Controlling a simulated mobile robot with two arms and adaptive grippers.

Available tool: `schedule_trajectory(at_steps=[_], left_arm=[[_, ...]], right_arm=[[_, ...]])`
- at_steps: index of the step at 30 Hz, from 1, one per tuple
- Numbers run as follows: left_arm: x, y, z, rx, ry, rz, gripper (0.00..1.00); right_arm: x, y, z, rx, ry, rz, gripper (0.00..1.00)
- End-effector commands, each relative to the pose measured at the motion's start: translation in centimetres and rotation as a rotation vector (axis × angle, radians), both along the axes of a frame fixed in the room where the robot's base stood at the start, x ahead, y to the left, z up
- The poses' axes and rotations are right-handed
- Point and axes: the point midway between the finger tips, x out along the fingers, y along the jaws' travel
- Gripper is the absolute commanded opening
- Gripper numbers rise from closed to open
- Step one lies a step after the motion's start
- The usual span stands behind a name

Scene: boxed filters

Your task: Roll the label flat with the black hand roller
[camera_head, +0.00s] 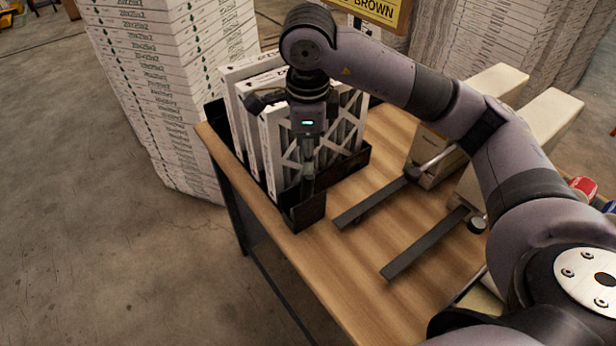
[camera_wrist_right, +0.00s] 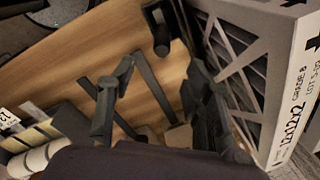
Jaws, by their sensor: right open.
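My right gripper (camera_head: 308,168) reaches down from above at the front filter in the black tray. Its fingers are spread and empty in the right wrist view (camera_wrist_right: 155,95). The front boxed filter (camera_head: 272,150) stands upright in the tray. In the right wrist view its white edge (camera_wrist_right: 290,95) carries print including "12x12x2". A black piece with a rounded end (camera_wrist_right: 161,32) shows at the top of that view; I cannot tell whether it is the hand roller. I cannot make out a separate label. My left gripper is not in view.
The black tray (camera_head: 305,213) sits at the left end of the wooden table (camera_head: 345,275). Two dark bars (camera_head: 425,246) with lever handles lie to its right, before beige blocks (camera_head: 500,85). Tall box stacks (camera_head: 160,100) stand behind. Bare floor lies at the left.

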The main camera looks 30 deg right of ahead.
Motion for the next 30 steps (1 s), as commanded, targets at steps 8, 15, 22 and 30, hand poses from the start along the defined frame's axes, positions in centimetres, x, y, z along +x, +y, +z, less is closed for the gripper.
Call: schedule_trajectory(at_steps=[8, 15, 22, 30], left_arm=[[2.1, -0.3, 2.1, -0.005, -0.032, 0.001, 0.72], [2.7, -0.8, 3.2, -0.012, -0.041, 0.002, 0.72], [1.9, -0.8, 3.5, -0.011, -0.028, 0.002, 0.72], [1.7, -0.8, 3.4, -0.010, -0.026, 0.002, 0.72]], right_arm=[[0.6, -0.4, -5.4, -0.001, 0.005, -0.002, 0.46], [1.1, -0.6, -9.3, -0.001, 0.003, -0.001, 0.46], [1.3, -0.7, -11.1, 0.000, 0.001, 0.000, 0.46], [1.4, -0.7, -11.3, 0.001, 0.000, 0.000, 0.46]])
